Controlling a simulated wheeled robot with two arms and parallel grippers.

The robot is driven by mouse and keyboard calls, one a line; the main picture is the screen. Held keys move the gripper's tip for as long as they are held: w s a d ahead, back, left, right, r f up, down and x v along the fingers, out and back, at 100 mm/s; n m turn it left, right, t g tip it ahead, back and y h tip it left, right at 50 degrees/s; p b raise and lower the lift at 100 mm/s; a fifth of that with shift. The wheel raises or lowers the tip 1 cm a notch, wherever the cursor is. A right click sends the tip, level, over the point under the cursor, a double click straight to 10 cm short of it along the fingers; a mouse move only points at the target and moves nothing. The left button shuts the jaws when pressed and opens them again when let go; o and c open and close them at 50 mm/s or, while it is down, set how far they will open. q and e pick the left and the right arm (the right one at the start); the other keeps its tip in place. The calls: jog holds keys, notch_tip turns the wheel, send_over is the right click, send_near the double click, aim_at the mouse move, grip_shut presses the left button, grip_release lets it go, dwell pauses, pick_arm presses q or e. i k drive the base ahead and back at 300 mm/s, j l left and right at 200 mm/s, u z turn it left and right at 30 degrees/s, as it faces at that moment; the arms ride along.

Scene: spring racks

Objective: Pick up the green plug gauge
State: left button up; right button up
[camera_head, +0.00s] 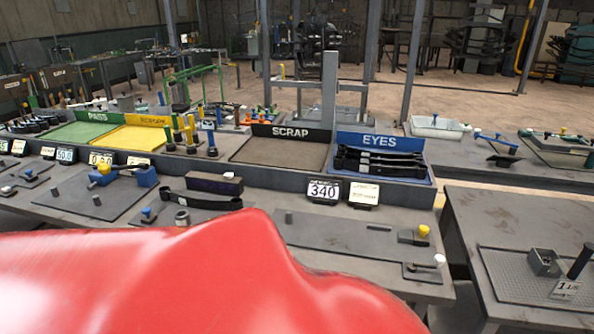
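Several small upright gauges with green, yellow and blue parts (190,137) stand on the bench between the yellow tray and the scrap tray. Greenish ones are among them, but they are small and overlap, so I cannot tell for sure which is the green plug gauge. Neither of my grippers is in view. A large smooth red surface close to the camera covers the lower left and hides the near bench there.
Along the bench stand a green PASS tray (78,134), a yellow tray (134,138), an empty brown SCRAP tray (277,152) and a blue EYES tray (432,175) holding black parts. A black spring leaf (200,201) lies in front. A side table (480,225) is at right.

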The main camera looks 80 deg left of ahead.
aim_at(170, 142)
jog(key=j+u, duration=0.1)
jog(key=u, duration=0.4)
jog(key=j+u, duration=0.15)
jog(key=u, duration=0.3)
jog(key=j+u, duration=0.15)
jog(key=u, duration=0.35)
jog(key=j+u, duration=0.1)
jog(key=u, duration=0.35)
jog(key=j+u, duration=0.15)
jog(key=u, duration=0.35)
